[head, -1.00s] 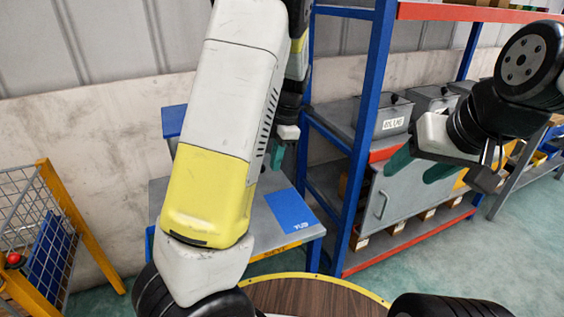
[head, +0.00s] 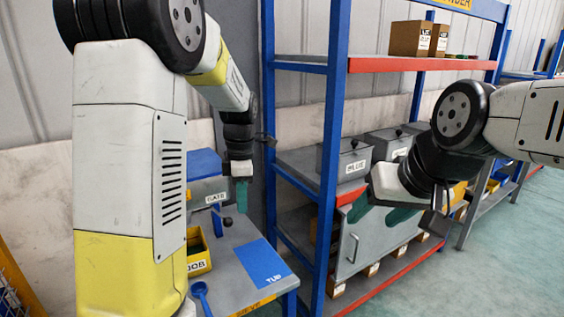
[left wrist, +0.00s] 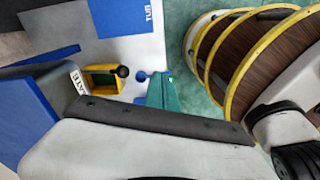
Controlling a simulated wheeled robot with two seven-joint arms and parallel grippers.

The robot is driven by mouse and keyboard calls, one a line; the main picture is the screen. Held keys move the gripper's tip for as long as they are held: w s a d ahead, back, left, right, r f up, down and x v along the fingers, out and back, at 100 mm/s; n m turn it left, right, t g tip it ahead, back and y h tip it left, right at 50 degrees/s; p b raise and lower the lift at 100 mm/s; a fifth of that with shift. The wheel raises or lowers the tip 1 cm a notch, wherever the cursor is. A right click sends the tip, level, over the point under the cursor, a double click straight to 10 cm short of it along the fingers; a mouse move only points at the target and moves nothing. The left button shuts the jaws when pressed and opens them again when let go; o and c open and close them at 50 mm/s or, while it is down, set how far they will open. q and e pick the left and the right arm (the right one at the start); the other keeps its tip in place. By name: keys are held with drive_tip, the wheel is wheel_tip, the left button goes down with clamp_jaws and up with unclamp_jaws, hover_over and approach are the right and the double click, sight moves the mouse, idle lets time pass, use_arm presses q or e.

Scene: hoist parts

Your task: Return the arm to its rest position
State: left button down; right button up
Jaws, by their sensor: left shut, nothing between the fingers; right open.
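My left gripper (head: 241,194) hangs pointing down above the grey table, its green fingers shut with nothing between them. In the left wrist view its green fingers (left wrist: 163,93) show beside the yellow bin. My left arm (head: 130,170) fills the left of the head view, bent at the elbow. My right gripper (head: 378,212) is open and empty in front of the blue shelf rack, its two green fingers apart.
The grey table (head: 222,262) carries a blue mat (head: 262,263) and a yellow bin (head: 198,254). The blue rack (head: 335,130) stands close right of my left gripper, holding grey lidded bins (head: 345,163).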

use_arm(q)
drive_tip(key=s+r+m+t+h, duration=0.1)
drive_tip(key=s+r+m+t, duration=0.2)
drive_tip(key=s+m, duration=0.6)
drive_tip(key=s+r+m+t+h, duration=0.1)
drive_tip(key=s+r+m+t, duration=0.2)
drive_tip(key=s+r+m, duration=0.4)
drive_tip(key=s+m, duration=0.2)
drive_tip(key=m, duration=0.3)
drive_tip(key=shift+s+a+m+h, duration=0.3)
drive_tip(key=shift+s+a, duration=0.05)
